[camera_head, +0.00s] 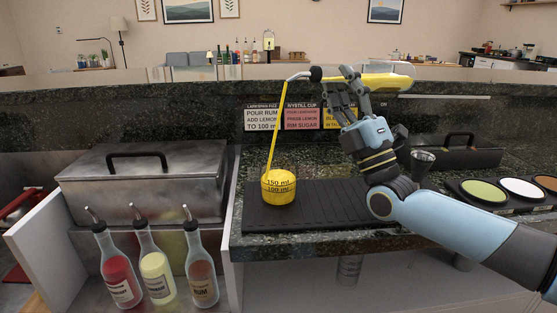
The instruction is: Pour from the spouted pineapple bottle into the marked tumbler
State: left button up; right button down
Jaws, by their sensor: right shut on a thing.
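The pineapple bottle (391,80) is tipped to about level above the bar mat, its spout pointing left. My right gripper (350,84) is shut on the bottle near its neck. A thin yellow stream (276,127) runs from the spout down into the marked tumbler (278,187). The tumbler stands upright on the left part of the mat. It holds yellow liquid, and its 100 ml and 150 ml marks show; the exact level is hard to read. My left gripper is not in view.
Three spouted bottles stand in the lower rack, the rum bottle (201,265) rightmost. A lidded metal bin (142,183) is left of the mat (325,205). Recipe cards (262,119) stand behind the tumbler. A jigger (421,163) and round rimming dishes (483,192) are at right.

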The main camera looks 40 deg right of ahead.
aim_at(333, 70)
dwell(0.4)
notch_tip(333, 70, down, 4)
jog(key=a+m+g+h+p, duration=0.2)
jog(key=m+g+h+p, duration=0.2)
jog(key=m+g+h, duration=1.25)
jog(key=r+m+p, duration=0.2)
jog(key=m+p, duration=0.2)
jog(key=p, duration=0.3)
jog(key=r+m+g+p, duration=0.1)
jog(key=r+m+p, duration=0.2)
jog(key=m+p, duration=0.2)
jog(key=r+m+g+p, duration=0.1)
jog(key=r+m+p, duration=0.2)
jog(key=p, duration=0.7)
jog(key=shift+w+a+r+m, duration=0.1)
jog(key=shift+w+m, duration=0.15)
jog(key=shift+m, duration=1)
jog(key=shift+f, duration=0.2)
